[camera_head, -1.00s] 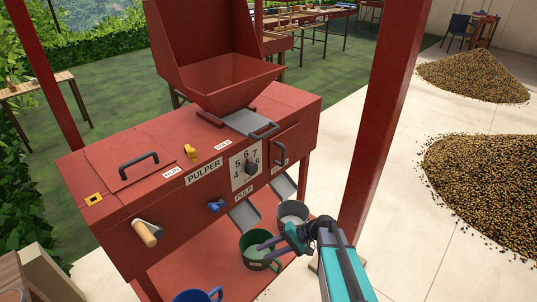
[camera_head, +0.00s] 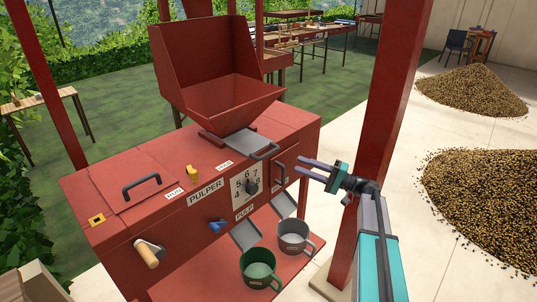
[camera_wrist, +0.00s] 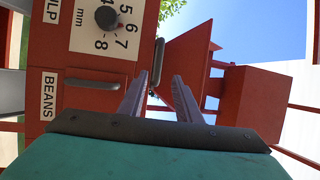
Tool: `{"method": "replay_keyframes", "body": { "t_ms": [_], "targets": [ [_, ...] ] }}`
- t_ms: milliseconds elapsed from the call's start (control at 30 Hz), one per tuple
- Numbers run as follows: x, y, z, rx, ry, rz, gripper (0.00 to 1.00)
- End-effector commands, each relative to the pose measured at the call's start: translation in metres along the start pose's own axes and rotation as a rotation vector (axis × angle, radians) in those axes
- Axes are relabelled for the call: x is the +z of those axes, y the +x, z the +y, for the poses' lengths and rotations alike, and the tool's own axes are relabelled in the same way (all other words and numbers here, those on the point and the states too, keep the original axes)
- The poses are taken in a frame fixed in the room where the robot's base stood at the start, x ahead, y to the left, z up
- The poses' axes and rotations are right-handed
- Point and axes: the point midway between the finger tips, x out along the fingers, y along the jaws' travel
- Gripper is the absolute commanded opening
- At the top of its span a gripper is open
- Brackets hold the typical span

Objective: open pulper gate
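The red pulper (camera_head: 205,205) stands in front of me with its red hopper (camera_head: 225,100) on top. Under the hopper lies a grey slide gate (camera_head: 245,142) with a bar handle (camera_head: 266,151) at the machine's front top edge. In the wrist view, turned sideways, the gate handle (camera_wrist: 158,62) shows just beyond the fingertips. My gripper (camera_head: 299,166) is open and empty, right of the gate handle and near the front face's right end. In the wrist view my gripper (camera_wrist: 159,80) has a clear gap between its fingers. Contact with the handle is not visible.
A red post (camera_head: 385,130) stands behind my arm. A green cup (camera_head: 259,269) and a grey cup (camera_head: 294,236) stand below the chutes. Bean piles (camera_head: 490,190) lie at right.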

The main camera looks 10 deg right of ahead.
Motion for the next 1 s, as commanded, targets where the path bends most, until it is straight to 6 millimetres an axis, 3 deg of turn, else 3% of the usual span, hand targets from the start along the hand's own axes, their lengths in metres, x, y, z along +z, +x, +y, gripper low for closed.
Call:
{"method": "replay_keyframes", "body": {
  "t_ms": [467,1000],
  "targets": [
    [0.0,0.012,0.0,0.002,0.002,-0.001,0.31],
    [0.0,0.084,-0.001,0.003,0.001,-0.001,0.31]
  ]
}}
